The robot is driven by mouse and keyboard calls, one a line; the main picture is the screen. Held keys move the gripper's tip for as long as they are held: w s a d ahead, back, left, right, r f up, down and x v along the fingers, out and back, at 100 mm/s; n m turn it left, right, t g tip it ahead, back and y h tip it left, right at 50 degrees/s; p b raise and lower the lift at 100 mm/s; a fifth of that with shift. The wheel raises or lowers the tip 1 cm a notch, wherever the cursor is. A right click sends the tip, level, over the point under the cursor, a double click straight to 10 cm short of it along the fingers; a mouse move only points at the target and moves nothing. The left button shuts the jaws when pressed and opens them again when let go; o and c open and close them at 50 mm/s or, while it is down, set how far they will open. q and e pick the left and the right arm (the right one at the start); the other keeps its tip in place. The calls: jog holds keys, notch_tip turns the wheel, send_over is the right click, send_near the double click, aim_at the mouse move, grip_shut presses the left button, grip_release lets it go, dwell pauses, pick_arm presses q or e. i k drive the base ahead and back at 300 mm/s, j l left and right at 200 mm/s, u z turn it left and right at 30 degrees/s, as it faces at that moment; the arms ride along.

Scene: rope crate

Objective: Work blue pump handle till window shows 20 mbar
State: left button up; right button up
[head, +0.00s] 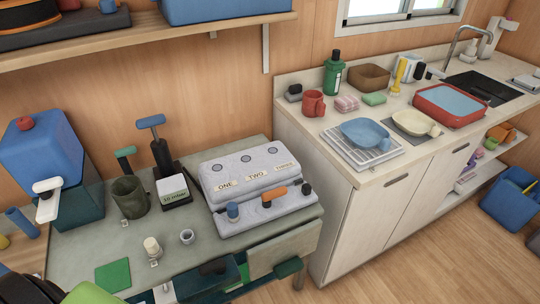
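The blue pump handle (151,121) is a T-shaped bar on top of a black upright pump (161,155) at the back of the grey-green workbench. The handle stands raised above the pump body. In front of the pump is a small box with a light display window (174,196). It shows a number ending in 0 followed by "mbar"; the first digit is too small to read surely.
A green-handled tool (125,153) and dark green cup (129,196) stand left of the pump. A blue canister (45,150) stands far left. A small white-capped item (152,245) is at the bench's front.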

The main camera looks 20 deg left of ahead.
aim_at(153, 120)
jog(key=u, duration=1.55)
